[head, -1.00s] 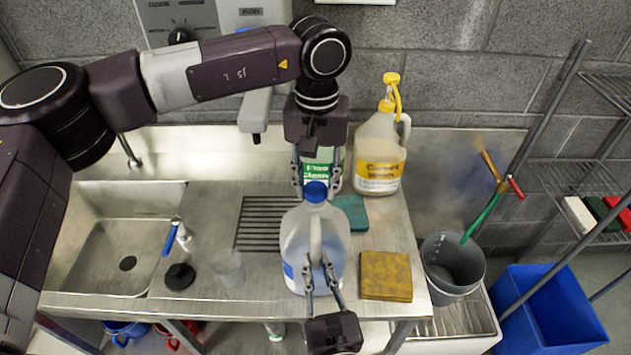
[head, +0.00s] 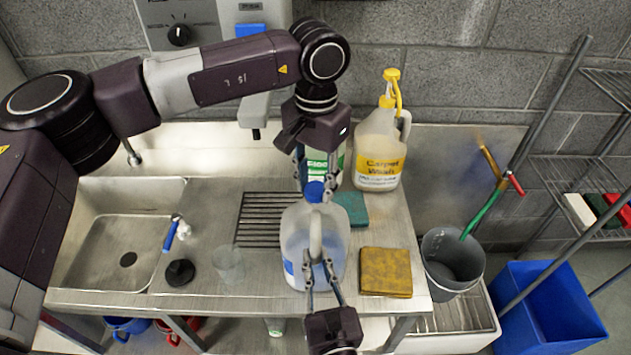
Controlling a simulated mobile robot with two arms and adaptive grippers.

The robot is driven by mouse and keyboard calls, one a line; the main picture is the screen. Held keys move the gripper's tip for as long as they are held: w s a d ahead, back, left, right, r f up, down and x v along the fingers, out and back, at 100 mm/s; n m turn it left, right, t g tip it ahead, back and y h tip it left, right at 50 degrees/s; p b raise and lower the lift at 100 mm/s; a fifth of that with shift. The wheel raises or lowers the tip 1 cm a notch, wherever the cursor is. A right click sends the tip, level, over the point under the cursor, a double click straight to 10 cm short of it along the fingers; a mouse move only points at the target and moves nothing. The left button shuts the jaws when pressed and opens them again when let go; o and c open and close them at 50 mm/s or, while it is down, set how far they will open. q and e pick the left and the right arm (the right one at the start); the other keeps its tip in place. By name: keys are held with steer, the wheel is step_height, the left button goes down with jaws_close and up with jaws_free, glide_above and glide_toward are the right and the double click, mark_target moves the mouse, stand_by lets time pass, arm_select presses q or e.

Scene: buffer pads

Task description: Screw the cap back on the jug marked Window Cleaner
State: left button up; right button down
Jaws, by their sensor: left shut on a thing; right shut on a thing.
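A translucent jug (head: 299,246) stands upright near the front of the steel counter. Its label is a blue patch at the left side; I cannot read it. A blue cap (head: 314,191) sits at the jug's mouth; I cannot tell how far it is threaded. My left gripper (head: 315,183) comes down from above and is shut on the blue cap. My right gripper (head: 320,266) comes from the front and is shut on the jug's handle (head: 315,238).
Behind the jug are a green-labelled container (head: 318,165), partly hidden, and a Carpet Wash jug (head: 380,150). A teal pad (head: 352,208) and a yellow-brown sponge (head: 386,272) lie to the right. A clear cup (head: 228,264) and black stopper (head: 179,272) stand left, beside the sink (head: 110,245).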

arm_select(q)
steer(key=m, duration=0.4)
steer(key=o, duration=0.7)
steer(key=shift+r, duration=0.1)
steer(key=shift+r, duration=2.2)
steer(key=shift+c, duration=0.5)
